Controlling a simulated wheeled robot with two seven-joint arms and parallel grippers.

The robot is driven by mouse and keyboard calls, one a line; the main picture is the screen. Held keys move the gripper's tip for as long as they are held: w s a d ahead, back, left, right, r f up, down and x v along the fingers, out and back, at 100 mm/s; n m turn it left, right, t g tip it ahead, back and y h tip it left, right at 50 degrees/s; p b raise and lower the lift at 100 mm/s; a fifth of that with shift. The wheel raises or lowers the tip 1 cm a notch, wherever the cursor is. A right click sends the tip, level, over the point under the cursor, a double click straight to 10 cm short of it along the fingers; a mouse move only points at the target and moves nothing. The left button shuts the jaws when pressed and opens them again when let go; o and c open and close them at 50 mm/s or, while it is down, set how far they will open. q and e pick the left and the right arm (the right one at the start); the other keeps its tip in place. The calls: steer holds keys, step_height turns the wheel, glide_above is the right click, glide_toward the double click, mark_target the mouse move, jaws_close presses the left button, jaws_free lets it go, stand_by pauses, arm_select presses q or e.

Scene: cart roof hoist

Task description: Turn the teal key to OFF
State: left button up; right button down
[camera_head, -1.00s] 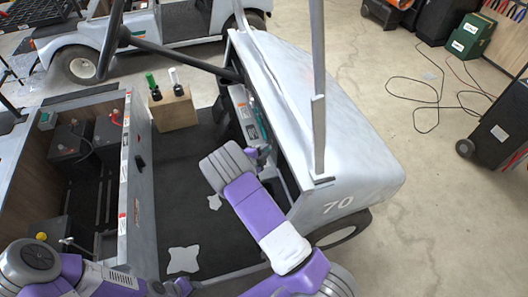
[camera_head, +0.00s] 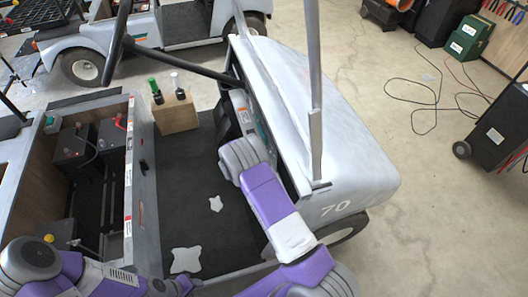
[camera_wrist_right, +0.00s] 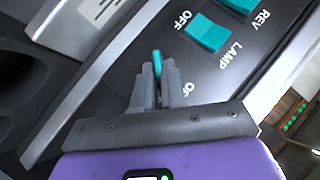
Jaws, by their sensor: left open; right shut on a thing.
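The teal key (camera_wrist_right: 157,57) shows as a small upright tab in the right wrist view, on the cart's dark dash panel. My right gripper (camera_wrist_right: 158,74) is shut on it, with a grey finger on each side. The lettering beside the key is partly hidden by a finger; only "OF" reads. In the head view my right arm reaches to the dash, and its wrist hides the gripper and key. My left gripper (camera_head: 178,287) is open and low at the bottom left, over the near edge of the cart floor, away from the dash.
A teal rocker switch (camera_wrist_right: 207,33) marked OFF and LAMP sits close to the key, with another (camera_wrist_right: 239,4) by REV. The steering column (camera_head: 185,60) crosses above the dash.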

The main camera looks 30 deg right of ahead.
steer(key=shift+w+d+r+n+g+y+p, duration=0.15)
steer(key=shift+r+n+g+y+p, duration=0.2)
steer(key=shift+g+p, duration=0.3)
steer(key=shift+w+f+n+g+p, duration=0.15)
steer(key=shift+n+g+p, duration=0.2)
steer(key=shift+g, duration=0.3)
steer(key=shift+w+n+g+y+b, duration=0.1)
steer(key=shift+n+g+y+b, duration=0.3)
steer(key=shift+g, duration=0.2)
steer(key=shift+w+n+g+y+b, duration=0.15)
steer(key=shift+n+g+y+b, duration=0.2)
steer(key=shift+g+b, duration=0.35)
arm_select(q)
steer(key=shift+f+b, duration=0.1)
steer(key=shift+b, duration=0.35)
arm_select(e)
steer(key=shift+n+g, duration=0.35)
steer(key=shift+g, duration=0.05)
steer(key=c, duration=1.2)
jaws_free()
steer(key=shift+w, duration=0.1)
